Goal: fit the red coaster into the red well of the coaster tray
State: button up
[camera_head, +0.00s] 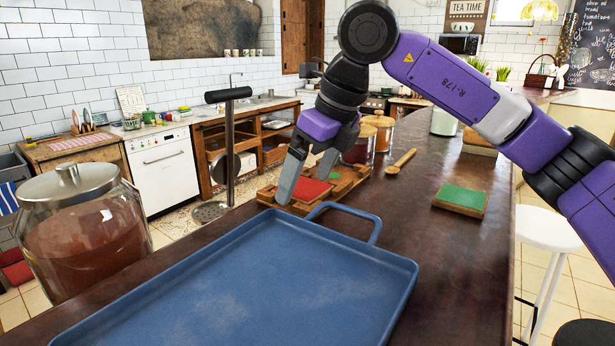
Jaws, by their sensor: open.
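The wooden coaster tray (349,184) lies on the dark counter behind the blue baking tray. A red square (312,190) shows at its near left part, between and beside my gripper's fingers. I cannot tell whether it is the red coaster sitting in the well, the coaster lying a little proud, or the bare well. My gripper (303,190) points down over it, open, with the near finger in front of the red square's left side. A green patch shows farther back on the tray. A green-topped square coaster (462,198) lies apart on the counter at right.
A large blue baking tray (300,285) fills the front. A big glass jar (80,225) stands at left, a paper-towel-like metal stand (229,150) behind. Lidded jars (379,130) and a wooden spoon (400,162) are beyond the coaster tray. The counter at right is mostly clear.

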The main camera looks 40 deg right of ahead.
jog(key=v, duration=1.1)
jog(key=shift+r+b, duration=0.3)
jog(key=shift+r, duration=0.1)
jog(key=shift+s+d, duration=0.1)
jog(key=shift+s, duration=0.1)
